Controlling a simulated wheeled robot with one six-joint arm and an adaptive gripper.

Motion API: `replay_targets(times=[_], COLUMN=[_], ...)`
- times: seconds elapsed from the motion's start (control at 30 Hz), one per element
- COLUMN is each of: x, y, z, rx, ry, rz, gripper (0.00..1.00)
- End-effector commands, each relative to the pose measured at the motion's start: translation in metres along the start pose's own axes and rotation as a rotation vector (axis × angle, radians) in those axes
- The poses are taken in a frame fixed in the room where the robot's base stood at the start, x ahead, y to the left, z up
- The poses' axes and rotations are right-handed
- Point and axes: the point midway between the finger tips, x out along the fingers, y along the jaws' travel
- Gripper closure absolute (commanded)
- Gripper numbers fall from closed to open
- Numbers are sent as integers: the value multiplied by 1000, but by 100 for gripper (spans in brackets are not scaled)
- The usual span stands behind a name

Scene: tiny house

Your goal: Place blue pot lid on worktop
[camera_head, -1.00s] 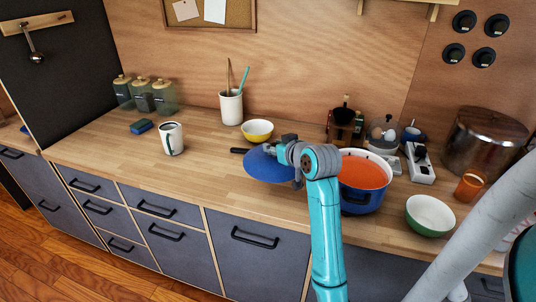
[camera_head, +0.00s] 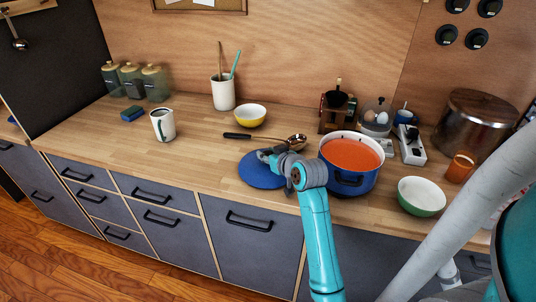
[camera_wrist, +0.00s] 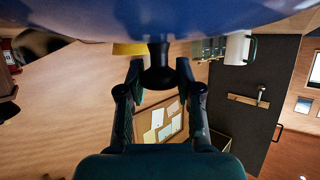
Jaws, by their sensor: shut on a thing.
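The blue pot lid (camera_head: 258,172) is a flat blue disc at the front part of the wooden worktop (camera_head: 190,150), left of the blue pot. My gripper (camera_head: 268,156) is at the lid's upper side. In the wrist view my gripper (camera_wrist: 160,75) is shut on the lid's dark knob (camera_wrist: 158,68), and the blue lid (camera_wrist: 200,20) fills the top edge. The lid is at or very near the worktop surface; I cannot tell whether it touches. The blue pot (camera_head: 347,185), full of orange soup, stands uncovered just to the right.
A ladle (camera_head: 262,138) lies just behind the lid. A yellow bowl (camera_head: 249,116), white utensil holder (camera_head: 223,94) and white mug (camera_head: 163,125) stand further back and left. A green bowl (camera_head: 421,196) is right of the pot. The worktop left of the lid is clear.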

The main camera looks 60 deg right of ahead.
Motion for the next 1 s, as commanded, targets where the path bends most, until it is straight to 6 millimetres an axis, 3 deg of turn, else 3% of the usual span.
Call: replay_targets(times=[0.13, 0.17, 0.23, 0.67, 1.0], x=[1, 1, 1, -4, -66], y=[0, 0, 0, 0, 1], z=[2, 3, 2, 0, 0], rx=[0, 0, 0, 1, 1], ry=[0, -1, -1, 0, 1], rz=[0, 0, 0, 1, 2], gripper=[100, 58, 41, 40, 40])
